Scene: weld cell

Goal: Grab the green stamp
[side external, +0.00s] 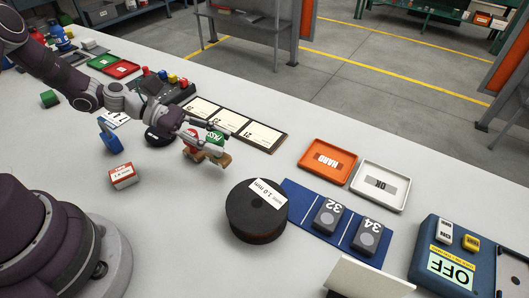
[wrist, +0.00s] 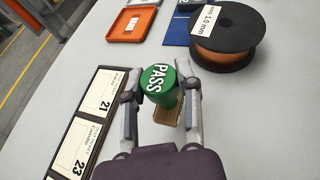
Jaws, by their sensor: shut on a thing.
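The green stamp (wrist: 157,82) has a round green top marked PASS and a wooden base. In the wrist view it stands between my two fingers, and my gripper (wrist: 160,92) is shut on it. In the side view the green stamp (side external: 215,138) shows at the end of my gripper (side external: 205,139), partly covered by a finger. Whether its base touches the table is hard to tell. A red stamp (side external: 191,139) with a wooden base is close beside it in the side view; it does not show in the wrist view.
A dark card board (side external: 269,138) lies behind the gripper. A black wire spool (side external: 257,212) stands to the right, with an orange tray (side external: 327,158) and white tray (side external: 380,186) beyond. A red-white box (side external: 123,176) and blue padlock (side external: 110,138) are left. Bare table lies in front.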

